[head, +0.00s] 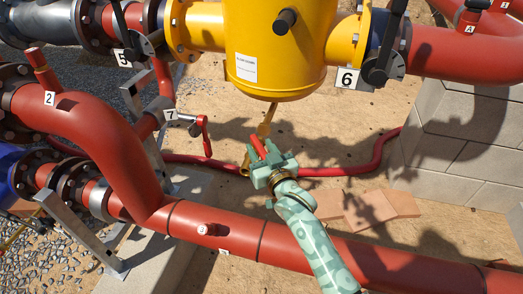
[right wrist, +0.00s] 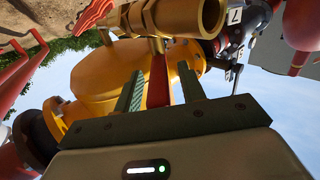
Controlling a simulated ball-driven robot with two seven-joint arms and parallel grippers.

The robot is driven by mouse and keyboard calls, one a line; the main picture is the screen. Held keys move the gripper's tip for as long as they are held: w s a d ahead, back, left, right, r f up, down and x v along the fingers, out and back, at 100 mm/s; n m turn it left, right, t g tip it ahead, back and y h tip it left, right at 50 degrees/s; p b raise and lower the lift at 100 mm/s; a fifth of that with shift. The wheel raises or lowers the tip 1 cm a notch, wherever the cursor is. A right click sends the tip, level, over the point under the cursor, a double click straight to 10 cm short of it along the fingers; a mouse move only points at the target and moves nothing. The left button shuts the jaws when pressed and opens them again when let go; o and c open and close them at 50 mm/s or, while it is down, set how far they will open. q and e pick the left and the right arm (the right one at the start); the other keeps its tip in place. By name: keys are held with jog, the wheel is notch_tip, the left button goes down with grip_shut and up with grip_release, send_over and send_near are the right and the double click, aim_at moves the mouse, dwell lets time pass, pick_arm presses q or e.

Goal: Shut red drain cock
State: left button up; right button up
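The drain cock hangs under the yellow vessel (head: 280,45), with a brass body (head: 265,125) and a red lever (head: 258,146). My right gripper (head: 268,158) is at the lever, below the vessel. In the right wrist view the red lever (right wrist: 158,82) stands between my two green fingers, and a narrow gap shows on each side, so the gripper looks open around it. The brass body (right wrist: 185,18) is just beyond the fingertips. Contact with the lever cannot be made out. My left gripper is not in view.
A red pipe (head: 400,270) crosses the front, under my right arm. A red hose (head: 345,170) lies on the ground behind the gripper. A block wall (head: 470,150) stands at right.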

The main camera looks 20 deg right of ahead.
grip_shut()
dwell(1.4)
